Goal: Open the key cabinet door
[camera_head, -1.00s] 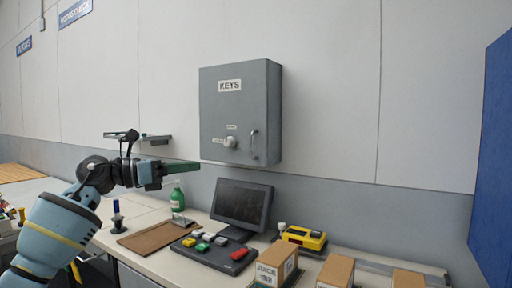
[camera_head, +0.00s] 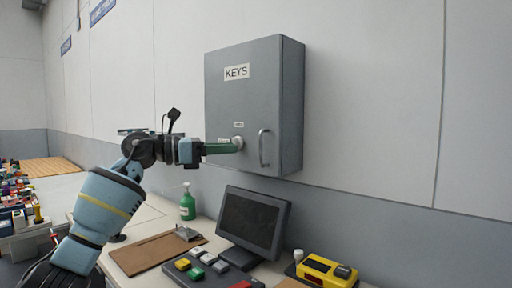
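The grey key cabinet (camera_head: 245,105) is on the wall with its door shut. Its front carries a "KEYS" label, a round pale knob (camera_head: 238,142) and a vertical bar handle (camera_head: 264,148) to the right of the knob. My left gripper (camera_head: 236,148) reaches in from the left, and its green fingers point right, with their tips at or just in front of the knob. I see the fingers edge-on, so I cannot tell whether they are open or touching the knob. My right gripper is not in view.
Below the cabinet is a counter with a monitor (camera_head: 252,220), a green pump bottle (camera_head: 187,203), a brown board (camera_head: 150,254), a button panel (camera_head: 205,272) and a yellow device (camera_head: 327,270). The wall right of the cabinet is bare.

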